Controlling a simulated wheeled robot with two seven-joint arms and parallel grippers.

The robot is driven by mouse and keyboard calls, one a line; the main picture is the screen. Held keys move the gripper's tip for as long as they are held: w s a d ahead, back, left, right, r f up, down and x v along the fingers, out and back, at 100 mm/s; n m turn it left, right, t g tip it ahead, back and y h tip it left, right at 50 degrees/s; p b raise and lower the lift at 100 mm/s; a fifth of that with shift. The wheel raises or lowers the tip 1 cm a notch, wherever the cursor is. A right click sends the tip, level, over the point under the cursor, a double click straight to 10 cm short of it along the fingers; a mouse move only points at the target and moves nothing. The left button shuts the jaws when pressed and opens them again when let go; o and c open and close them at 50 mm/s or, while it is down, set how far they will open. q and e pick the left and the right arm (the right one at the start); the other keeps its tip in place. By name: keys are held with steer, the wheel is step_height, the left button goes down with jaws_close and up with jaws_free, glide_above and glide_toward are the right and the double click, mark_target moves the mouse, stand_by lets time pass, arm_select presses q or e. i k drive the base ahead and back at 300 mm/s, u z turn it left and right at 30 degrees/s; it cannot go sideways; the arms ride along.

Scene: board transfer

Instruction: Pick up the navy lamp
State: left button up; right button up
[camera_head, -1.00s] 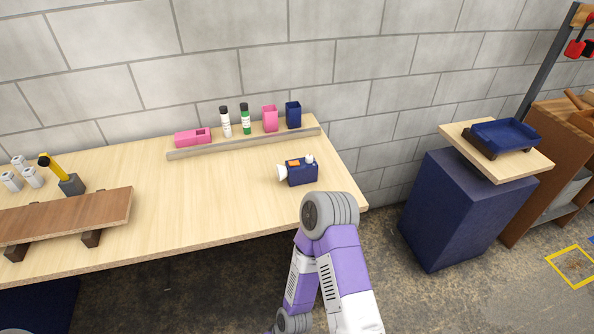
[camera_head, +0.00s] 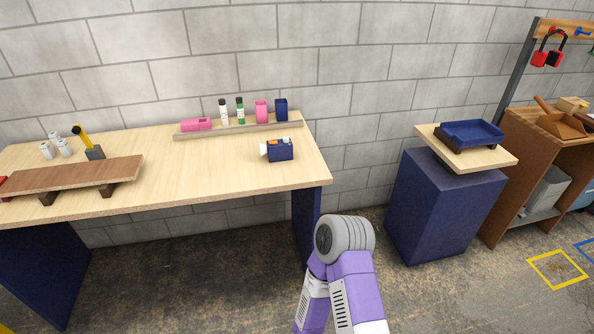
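The navy lamp (camera_head: 281,150) is a small dark blue block with a white round front on its left side and an orange patch on top. It rests on the light wooden table (camera_head: 225,175) near its right end, in front of the wooden ledge. Nothing touches it. One of my arms, purple and grey, shows at the bottom centre, in front of the table and apart from the lamp. Neither gripper shows in the head view.
A ledge (camera_head: 240,131) at the table's back has bottles, a pink cup (camera_head: 261,111) and a navy cup (camera_head: 281,109) by it. A raised brown board (camera_head: 75,174) stands at the left. A navy pedestal (camera_head: 430,210) bears a blue tray (camera_head: 471,133). Floor between table and pedestal is clear.

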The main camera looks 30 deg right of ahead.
mark_target(281, 151)
steer(key=z, duration=0.85)
steer(key=i, duration=1.1)
steer(key=u, duration=0.5)
